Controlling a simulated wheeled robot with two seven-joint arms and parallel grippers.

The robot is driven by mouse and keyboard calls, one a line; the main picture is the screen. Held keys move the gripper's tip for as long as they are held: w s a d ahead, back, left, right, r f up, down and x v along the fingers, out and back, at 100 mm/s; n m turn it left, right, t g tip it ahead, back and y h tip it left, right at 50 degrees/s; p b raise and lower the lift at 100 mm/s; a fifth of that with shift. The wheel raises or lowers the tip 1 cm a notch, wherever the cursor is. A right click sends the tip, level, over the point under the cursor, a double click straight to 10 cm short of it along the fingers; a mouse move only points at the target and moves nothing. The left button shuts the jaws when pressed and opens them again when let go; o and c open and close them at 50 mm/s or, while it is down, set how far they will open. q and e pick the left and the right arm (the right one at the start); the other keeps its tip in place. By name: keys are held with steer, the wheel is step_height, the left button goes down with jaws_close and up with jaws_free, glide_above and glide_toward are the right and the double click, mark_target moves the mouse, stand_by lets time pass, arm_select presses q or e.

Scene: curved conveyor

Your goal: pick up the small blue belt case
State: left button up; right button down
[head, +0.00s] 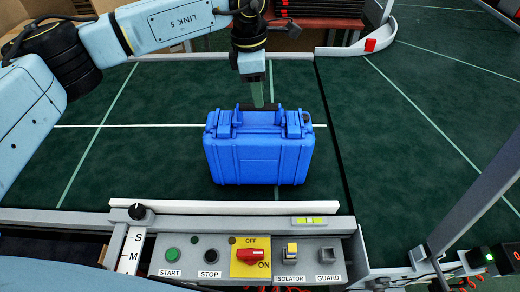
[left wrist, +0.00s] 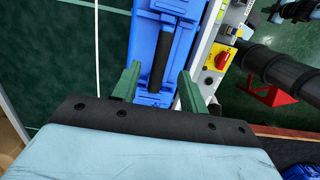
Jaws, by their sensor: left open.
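The small blue belt case (head: 258,158) stands upright on the green conveyor belt (head: 110,150), its black handle on top. In the left wrist view the case (left wrist: 165,40) shows from above, with the black handle (left wrist: 161,62) running lengthwise. My left gripper (head: 257,100) is above the case, pointing down at the handle. In the left wrist view its two green fingers (left wrist: 156,84) are apart, one on each side of the handle's line. Whether they touch the case cannot be told. My right gripper is not in view.
A grey post (head: 475,205) rises at the right. The belt left of the case is clear.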

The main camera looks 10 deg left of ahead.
arm_select(q)
steer(key=shift+d+f+p, duration=0.1)
steer(key=shift+f+p, duration=0.3)
steer(key=shift+f, duration=2.5)
jaws_close()
steer(key=shift+w+r, duration=0.15)
steer(key=shift+r, duration=0.05)
